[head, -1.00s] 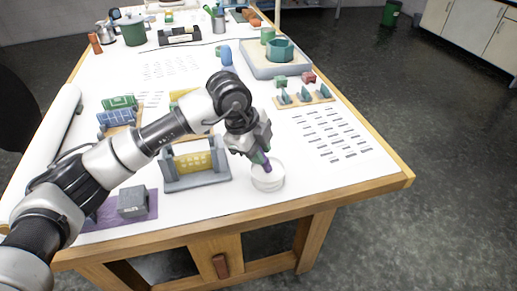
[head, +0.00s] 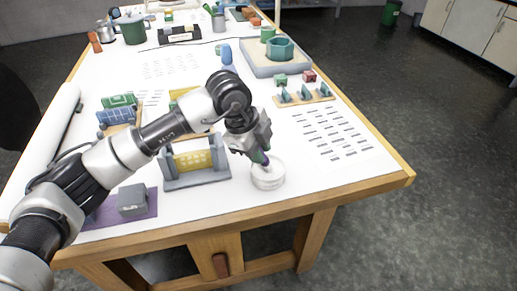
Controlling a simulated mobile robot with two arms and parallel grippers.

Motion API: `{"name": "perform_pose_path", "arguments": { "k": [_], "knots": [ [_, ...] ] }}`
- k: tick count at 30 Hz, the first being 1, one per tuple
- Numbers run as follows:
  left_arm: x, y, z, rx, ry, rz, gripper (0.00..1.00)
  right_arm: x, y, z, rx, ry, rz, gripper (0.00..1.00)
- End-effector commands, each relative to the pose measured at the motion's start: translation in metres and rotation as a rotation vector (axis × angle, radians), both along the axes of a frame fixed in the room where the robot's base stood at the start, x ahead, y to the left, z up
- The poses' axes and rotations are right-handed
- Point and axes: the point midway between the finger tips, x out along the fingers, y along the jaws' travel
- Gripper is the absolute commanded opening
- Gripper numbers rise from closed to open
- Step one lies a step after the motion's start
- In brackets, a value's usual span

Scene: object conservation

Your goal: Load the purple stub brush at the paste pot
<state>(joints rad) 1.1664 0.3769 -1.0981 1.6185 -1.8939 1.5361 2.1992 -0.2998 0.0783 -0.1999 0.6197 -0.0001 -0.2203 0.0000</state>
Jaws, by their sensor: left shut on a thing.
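The purple stub brush (head: 264,160) is in my left gripper (head: 258,151), which is shut on it above the paste pot. Only a small purple part of the brush shows below the fingers. The paste pot (head: 268,180) is a low, round white pot near the table's front right edge. The brush's lower end is at the pot's opening; I cannot tell whether it touches the paste inside. My right gripper is not in view.
A grey stand with a yellow panel (head: 195,161) is just left of the pot. A grey block (head: 132,200) sits on a purple mat (head: 104,213). A wooden rack (head: 305,99) stands behind the pot. Rows of dark strips (head: 332,134) lie to the right.

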Motion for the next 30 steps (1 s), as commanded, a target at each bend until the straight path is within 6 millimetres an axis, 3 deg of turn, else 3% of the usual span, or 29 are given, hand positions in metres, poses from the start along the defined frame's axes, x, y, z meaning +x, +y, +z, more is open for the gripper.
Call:
{"name": "perform_pose_path", "arguments": {
  "k": [17, 30],
  "knots": [
    [-0.001, 0.0, -0.001, 0.003, 0.004, -0.001, 0.07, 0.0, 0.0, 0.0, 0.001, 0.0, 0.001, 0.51],
    [0.0, 0.0, 0.032, 0.002, 0.001, 0.0, 0.07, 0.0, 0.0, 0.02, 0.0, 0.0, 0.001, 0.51]
  ]
}}
